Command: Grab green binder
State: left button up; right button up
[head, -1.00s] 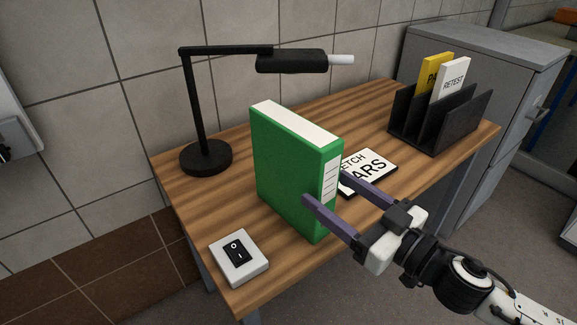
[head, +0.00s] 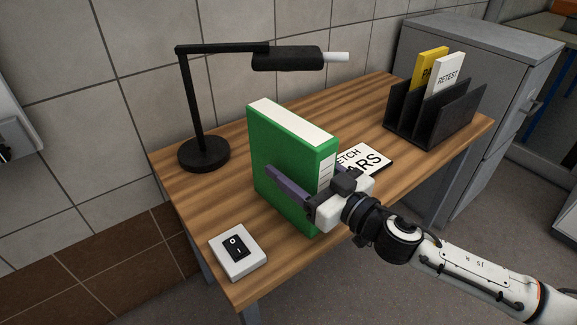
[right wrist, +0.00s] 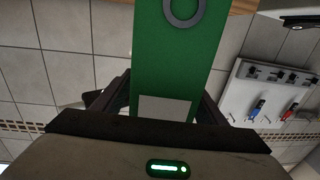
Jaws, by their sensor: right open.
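The green binder (head: 283,165) stands upright on the wooden desk in the head view, its white page edge on top and its labelled spine facing right. My right gripper (head: 303,178) is open around the spine end, with one purple finger along the binder's near face and the other mostly hidden behind it. In the right wrist view the green binder (right wrist: 172,65) stands between the two dark fingers, with a ring and a pale label on it. A small gap seems to show beside the fingers. My left gripper is not in view.
A black desk lamp (head: 205,153) stands behind the binder, its head reaching over it. A white switch box (head: 238,252) sits at the front left of the desk (head: 200,205). A lettered card (head: 367,160) lies right of the binder; a black file rack (head: 434,118) stands farther right.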

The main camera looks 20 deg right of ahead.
jog(key=shift+c, duration=0.5)
jog(key=c, duration=1.4)
jog(key=shift+r, duration=0.2)
jog(key=shift+c, duration=0.5)
